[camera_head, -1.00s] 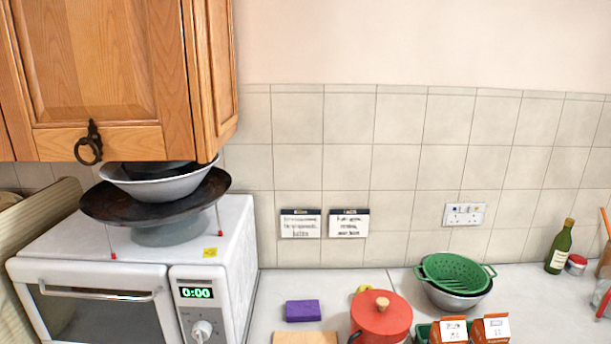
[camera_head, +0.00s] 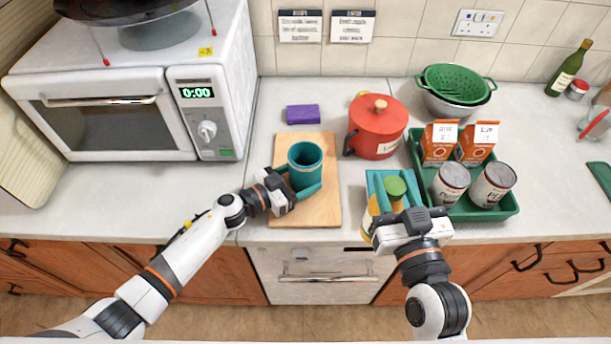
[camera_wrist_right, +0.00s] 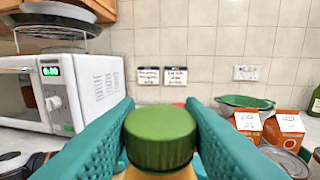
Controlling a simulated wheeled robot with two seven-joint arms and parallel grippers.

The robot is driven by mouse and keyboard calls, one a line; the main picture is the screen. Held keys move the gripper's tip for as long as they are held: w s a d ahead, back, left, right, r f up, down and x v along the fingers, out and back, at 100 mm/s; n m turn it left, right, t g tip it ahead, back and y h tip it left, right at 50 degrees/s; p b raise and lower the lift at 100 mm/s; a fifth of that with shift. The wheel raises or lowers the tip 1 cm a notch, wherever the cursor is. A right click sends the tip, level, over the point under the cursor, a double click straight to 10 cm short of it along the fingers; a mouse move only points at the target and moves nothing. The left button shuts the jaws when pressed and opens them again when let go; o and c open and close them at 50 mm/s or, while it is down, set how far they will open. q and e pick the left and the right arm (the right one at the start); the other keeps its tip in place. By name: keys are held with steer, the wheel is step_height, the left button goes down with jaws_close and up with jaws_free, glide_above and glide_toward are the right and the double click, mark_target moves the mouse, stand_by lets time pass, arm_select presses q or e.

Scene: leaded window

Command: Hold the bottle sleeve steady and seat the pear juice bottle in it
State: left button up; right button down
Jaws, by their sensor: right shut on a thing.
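The bottle sleeve, a teal open-topped cup (camera_head: 305,158), stands upright on a wooden board in the head view. My left gripper (camera_head: 304,185) is low at the sleeve, with its teal fingers around its near and left sides. I cannot tell whether they press on it. My right gripper (camera_head: 390,190) is shut on the pear juice bottle, which has a green cap (camera_head: 395,187) and a yellow-orange body partly hidden by the gripper. In the right wrist view, the green cap (camera_wrist_right: 160,135) sits between the two teal fingers. The bottle is right of the sleeve, near the counter's front edge.
The wooden board (camera_head: 318,215) lies on the counter. Behind are a red pot (camera_head: 377,130) and a purple sponge (camera_head: 302,114). A green tray (camera_head: 500,213) with cartons and cans stands close on the right. A microwave (camera_head: 205,120) is at left. Counter between board and bottle is clear.

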steer(key=w+a+r+n+g+y, duration=0.2)
steer(key=w+a+r+n+y, duration=0.35)
steer(key=w+a+r, duration=0.95)
step_height(320, 180, down, 19)
steer(key=w, duration=0.1)
steer(key=shift+w+d+f+m+y, duration=0.15)
steer(key=shift+w+d+m+y, duration=0.2)
steer(key=shift+m+y, duration=0.1)
steer(key=c, duration=0.9)
jaws_free()
steer(key=shift+f, duration=0.2)
steer(key=shift+c, duration=0.2)
steer(key=shift+r, duration=0.15)
